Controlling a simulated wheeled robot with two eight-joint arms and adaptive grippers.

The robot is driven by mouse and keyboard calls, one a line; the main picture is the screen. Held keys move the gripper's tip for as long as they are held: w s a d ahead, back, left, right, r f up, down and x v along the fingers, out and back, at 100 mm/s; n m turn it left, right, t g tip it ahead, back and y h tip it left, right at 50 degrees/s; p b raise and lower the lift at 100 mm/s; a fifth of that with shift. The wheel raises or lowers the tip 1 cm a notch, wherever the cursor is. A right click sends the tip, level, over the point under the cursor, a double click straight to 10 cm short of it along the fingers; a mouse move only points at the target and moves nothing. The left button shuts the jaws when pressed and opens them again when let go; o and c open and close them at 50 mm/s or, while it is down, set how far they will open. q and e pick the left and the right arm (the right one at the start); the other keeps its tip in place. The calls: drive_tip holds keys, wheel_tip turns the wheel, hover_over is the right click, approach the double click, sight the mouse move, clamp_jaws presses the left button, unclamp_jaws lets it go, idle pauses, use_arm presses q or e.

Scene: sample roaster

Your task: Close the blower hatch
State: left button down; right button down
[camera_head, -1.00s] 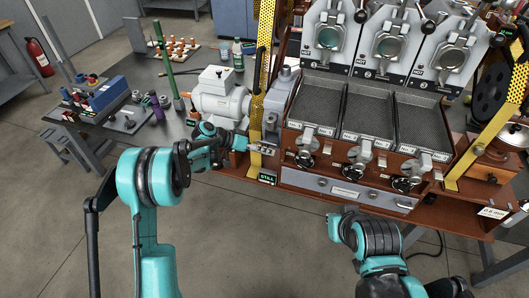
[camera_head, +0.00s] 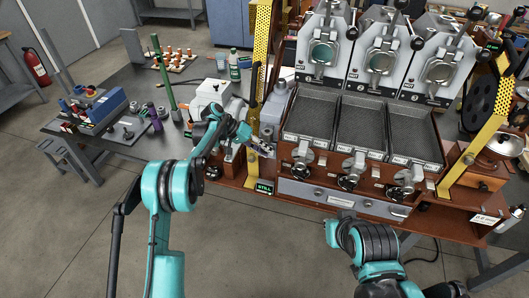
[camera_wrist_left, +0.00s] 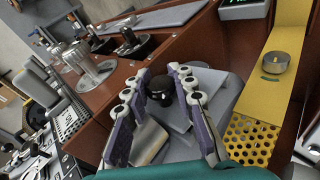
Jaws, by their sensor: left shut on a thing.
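My left gripper (camera_head: 264,147) points down and right at the grey blower housing (camera_head: 272,108), left of the three roasting trays, in the head view. In the left wrist view, the gripper (camera_wrist_left: 160,86) has its two padded fingers around a dark round knob (camera_wrist_left: 159,98) and is shut on it. A light grey panel (camera_wrist_left: 206,108) lies around and below the knob; it appears to be part of the blower hatch, partly hidden by the fingers. I cannot tell how far the hatch is open. My right arm shows at lower right in the head view, but its gripper is not visible.
A yellow perforated upright (camera_head: 261,50) stands close to the left gripper; it also shows in the wrist view (camera_wrist_left: 250,140). A white machine (camera_head: 212,94) is behind my left forearm. Trays (camera_head: 361,122) with handles are to the right. The floor in front is clear.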

use_arm(q)
drive_tip(key=shift+w+r, duration=0.1)
drive_tip(key=c, duration=1.3)
unclamp_jaws()
drive_tip(key=shift+o, duration=0.2)
drive_tip(key=v, duration=1.2)
